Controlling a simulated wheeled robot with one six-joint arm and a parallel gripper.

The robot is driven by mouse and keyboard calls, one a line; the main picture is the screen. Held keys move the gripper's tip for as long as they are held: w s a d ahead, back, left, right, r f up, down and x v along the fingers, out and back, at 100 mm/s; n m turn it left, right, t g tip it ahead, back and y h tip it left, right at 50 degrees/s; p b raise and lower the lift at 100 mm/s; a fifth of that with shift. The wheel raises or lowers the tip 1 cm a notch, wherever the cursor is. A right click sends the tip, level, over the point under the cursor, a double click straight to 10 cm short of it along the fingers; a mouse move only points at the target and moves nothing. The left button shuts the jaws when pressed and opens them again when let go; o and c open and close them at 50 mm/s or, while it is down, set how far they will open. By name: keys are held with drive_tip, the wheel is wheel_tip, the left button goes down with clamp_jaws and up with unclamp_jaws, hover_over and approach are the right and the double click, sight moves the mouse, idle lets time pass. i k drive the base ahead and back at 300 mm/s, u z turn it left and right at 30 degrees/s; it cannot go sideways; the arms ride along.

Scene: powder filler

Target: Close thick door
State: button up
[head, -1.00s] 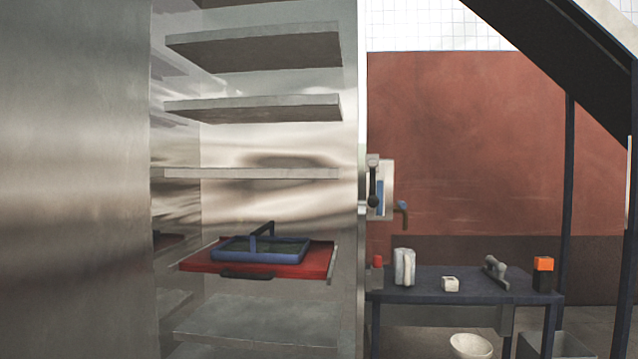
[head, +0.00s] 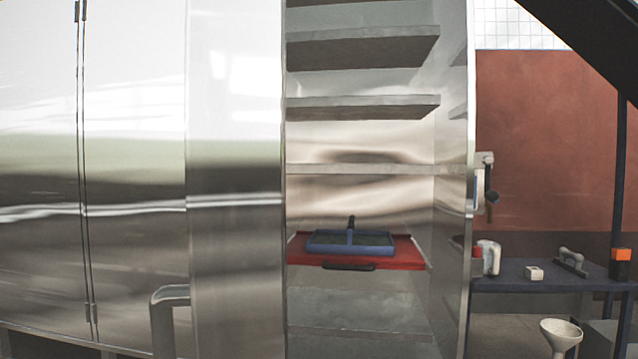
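A tall metal cabinet stands open, its side wall (head: 455,200) to the right of its shelves. A broad, shiny metal panel (head: 235,190) stands at the left of the opening and seems to be the thick door, swung open with its edge toward me. A grey bent handle (head: 168,294) sticks out at the panel's lower left. Inside, a red tray (head: 410,253) holds a blue tray (head: 350,243) with a raised handle. My gripper is not in view, and nothing is seen touching the door.
Shut metal doors (head: 130,180) with a narrow vertical seam fill the left. At the right are a dark table (head: 540,283) with small items, a white funnel (head: 560,334) and a grey bin (head: 600,338). A dark diagonal beam (head: 600,40) crosses the upper right corner.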

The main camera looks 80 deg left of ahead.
sight(235, 74)
drive_tip(key=u, duration=2.4)
drive_tip(key=k, duration=1.2)
drive_tip(key=u, duration=0.05)
drive_tip(key=i, duration=0.25)
drive_tip(key=u, duration=0.8)
drive_tip(key=i, duration=1.35)
drive_tip(key=z, duration=0.35)
